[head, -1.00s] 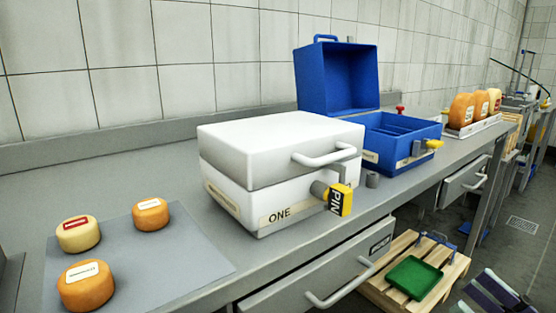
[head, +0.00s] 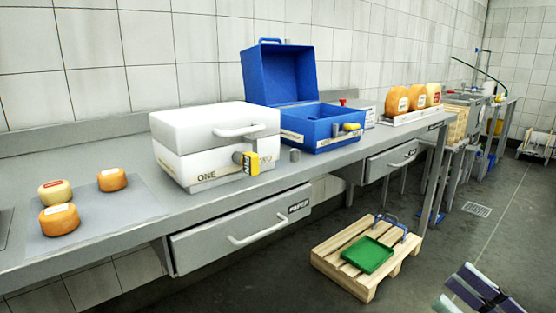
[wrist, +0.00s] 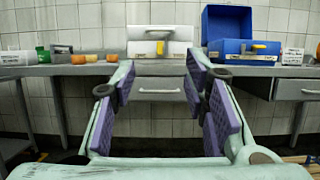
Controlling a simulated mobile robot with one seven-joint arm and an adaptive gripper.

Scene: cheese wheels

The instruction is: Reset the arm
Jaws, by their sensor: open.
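My gripper (wrist: 160,92) is open and empty in the wrist view, with its purple-padded fingers apart and pointing at the bench. In the head view part of my gripper (head: 482,290) shows at the bottom right corner, away from the bench, over the floor. The white case (head: 215,140) is closed and stands on the bench, and it also shows between the fingers in the wrist view (wrist: 158,34). Nothing touches the fingers.
The steel bench (head: 130,240) has a closed drawer (head: 245,232). An open blue case (head: 282,80), several cheese wheels (head: 60,219) and a cheese tray (head: 415,116) stand on it. A pallet (head: 340,272) with a green tray (head: 367,254) lies on the floor, which is free farther right.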

